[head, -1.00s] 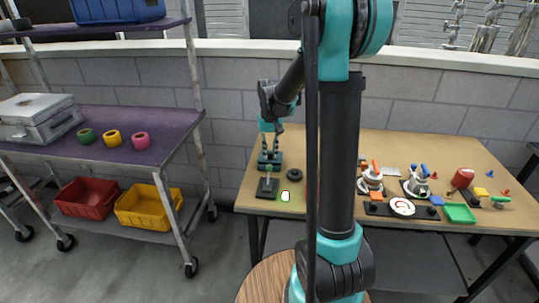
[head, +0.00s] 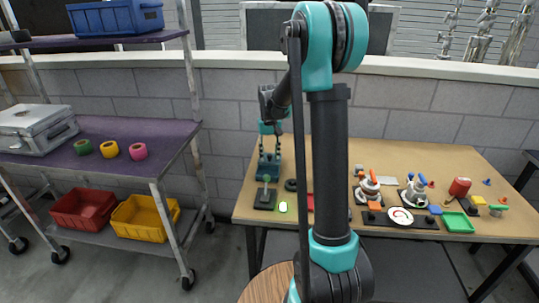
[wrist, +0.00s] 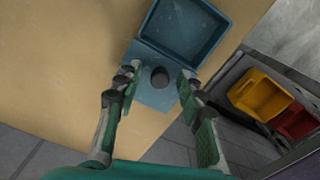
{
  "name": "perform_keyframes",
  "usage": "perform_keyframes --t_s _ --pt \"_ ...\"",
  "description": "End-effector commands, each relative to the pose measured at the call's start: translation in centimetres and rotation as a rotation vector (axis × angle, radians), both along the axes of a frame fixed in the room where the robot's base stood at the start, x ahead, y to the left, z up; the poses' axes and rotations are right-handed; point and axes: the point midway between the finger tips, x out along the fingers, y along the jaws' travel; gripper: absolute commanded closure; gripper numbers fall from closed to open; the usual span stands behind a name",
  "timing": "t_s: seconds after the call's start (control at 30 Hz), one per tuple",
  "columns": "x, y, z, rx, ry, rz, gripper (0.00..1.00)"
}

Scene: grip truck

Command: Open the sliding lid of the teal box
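The teal box (wrist: 186,30) stands at the table's left end, also seen in the head view (head: 269,170), partly behind my gripper. In the wrist view its inside is exposed and looks empty. Its flat lid (wrist: 152,97) extends out from the near side of the box, with a dark round knob (wrist: 159,76) on top. My gripper (wrist: 157,75) is open. Its two fingers are on either side of the knob, with visible gaps, so it holds nothing. In the head view my gripper (head: 269,152) is just above the box.
Kettle-like items and a green tray (head: 458,222) stand farther right. A cart (head: 150,132) is left of the table, across a floor gap.

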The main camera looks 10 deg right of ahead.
Motion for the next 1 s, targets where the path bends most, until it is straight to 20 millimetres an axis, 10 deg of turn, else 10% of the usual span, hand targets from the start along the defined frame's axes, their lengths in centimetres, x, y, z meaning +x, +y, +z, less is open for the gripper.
perform_keyframes --t_s 0.27,1.0 --pt "0.0 0.0 1.0 0.0 0.0 0.0 0.61" --pt "0.0 0.0 11.9 0.0 0.0 0.0 0.61"
